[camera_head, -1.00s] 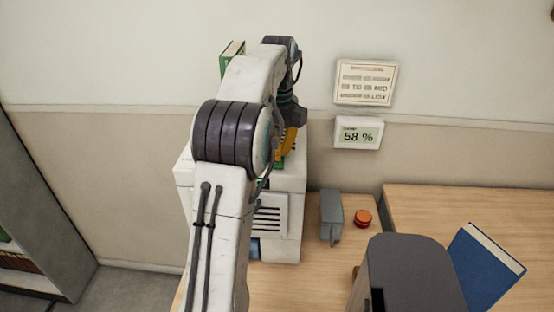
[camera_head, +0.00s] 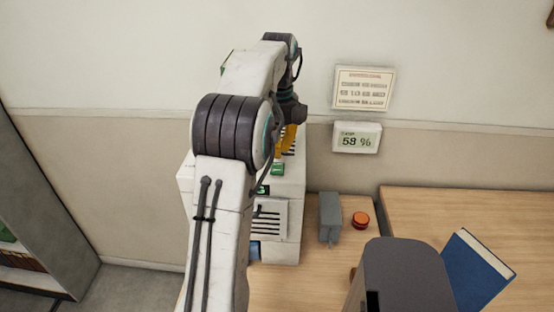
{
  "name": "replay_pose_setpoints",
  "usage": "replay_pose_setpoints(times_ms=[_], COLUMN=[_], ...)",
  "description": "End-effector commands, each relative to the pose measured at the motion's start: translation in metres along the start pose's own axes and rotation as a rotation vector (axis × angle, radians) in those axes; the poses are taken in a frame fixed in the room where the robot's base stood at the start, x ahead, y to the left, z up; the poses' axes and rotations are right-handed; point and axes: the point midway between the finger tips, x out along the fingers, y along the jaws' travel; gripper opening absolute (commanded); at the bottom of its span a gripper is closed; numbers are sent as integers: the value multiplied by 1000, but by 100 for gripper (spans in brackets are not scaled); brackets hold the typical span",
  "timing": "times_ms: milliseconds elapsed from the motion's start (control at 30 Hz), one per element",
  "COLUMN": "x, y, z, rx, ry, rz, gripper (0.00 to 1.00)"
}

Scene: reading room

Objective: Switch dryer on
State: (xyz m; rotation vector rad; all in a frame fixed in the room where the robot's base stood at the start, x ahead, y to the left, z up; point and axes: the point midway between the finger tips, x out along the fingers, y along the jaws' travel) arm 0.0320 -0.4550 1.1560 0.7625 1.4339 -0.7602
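The dryer appears to be the white box-shaped machine (camera_head: 285,235) on the wooden table, with slotted vents on its front. A green button or switch (camera_head: 278,169) and a small dark panel with a green mark (camera_head: 262,190) show on it beside my arm. My arm hides much of its left and upper part. My gripper (camera_head: 288,140), with yellow fingers, points down above the green part and looks apart from it. Its fingertips overlap in view, so its opening is unclear.
A wall display (camera_head: 357,138) reads about 59 %, below a printed notice (camera_head: 364,88). A grey box with a lever (camera_head: 329,217) and a round orange-red button or lamp (camera_head: 361,220) stand right of the machine. A blue book (camera_head: 470,270) lies further right. A shelf (camera_head: 45,220) stands left.

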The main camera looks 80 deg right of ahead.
Motion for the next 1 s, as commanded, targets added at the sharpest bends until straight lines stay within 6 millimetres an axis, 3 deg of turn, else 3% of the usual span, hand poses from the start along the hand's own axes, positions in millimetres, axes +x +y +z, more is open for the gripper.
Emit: replay_pose_setpoints(times_ms=[500, 1000], x=[-35, -35], y=[0, 0], z=[0, 0], rx=[0, 0], ry=[-1, -1], rz=[-1, -1], gripper=[0, 0])
